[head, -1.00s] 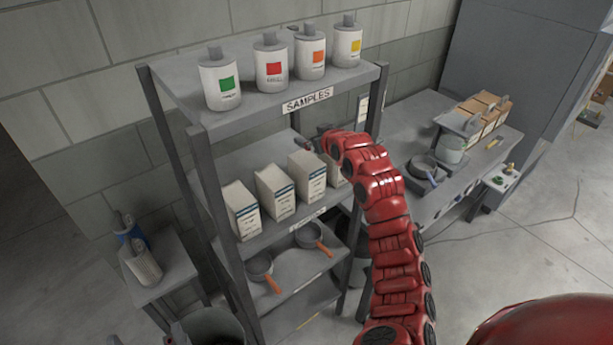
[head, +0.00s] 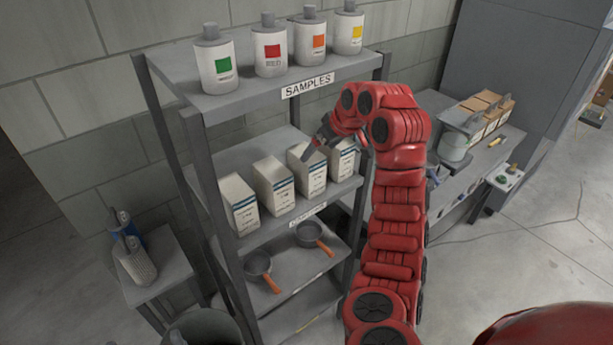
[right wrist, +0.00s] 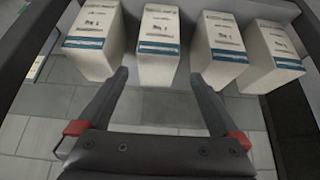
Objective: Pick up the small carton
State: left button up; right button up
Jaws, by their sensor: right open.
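Several white cartons with blue bands stand in a row on the middle shelf (head: 253,160). In the head view they run from the front-left carton (head: 239,205) to one at the right end (head: 343,160), partly hidden by my arm. They look alike in size. My right gripper (head: 318,142) is above the right part of the row, partly hidden by my wrist. In the right wrist view my right gripper (right wrist: 158,78) is open and empty, its fingertips just short of the second carton from the left (right wrist: 158,45). My left gripper is not in view.
The top shelf (head: 190,72) with several labelled bottles lies above the cartons. The lower shelf holds two pans, one at its left (head: 258,267). A workbench (head: 435,195) is at the right, and a small side table (head: 165,272) stands at the left.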

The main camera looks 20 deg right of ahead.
aim_at(312, 158)
jog(key=shift+b+x, duration=1.35)
jog(key=shift+x, duration=1.4)
jog(key=shift+w+p, duration=0.2)
jog(key=shift+p, duration=0.1)
jog(key=p+x, duration=0.3)
jog(key=x, duration=0.1)
jog(key=shift+w, duration=0.3)
jog(key=shift+w+f, duration=0.15)
jog(key=shift+f, duration=0.15)
jog(key=shift+a, duration=0.1)
grip_shut()
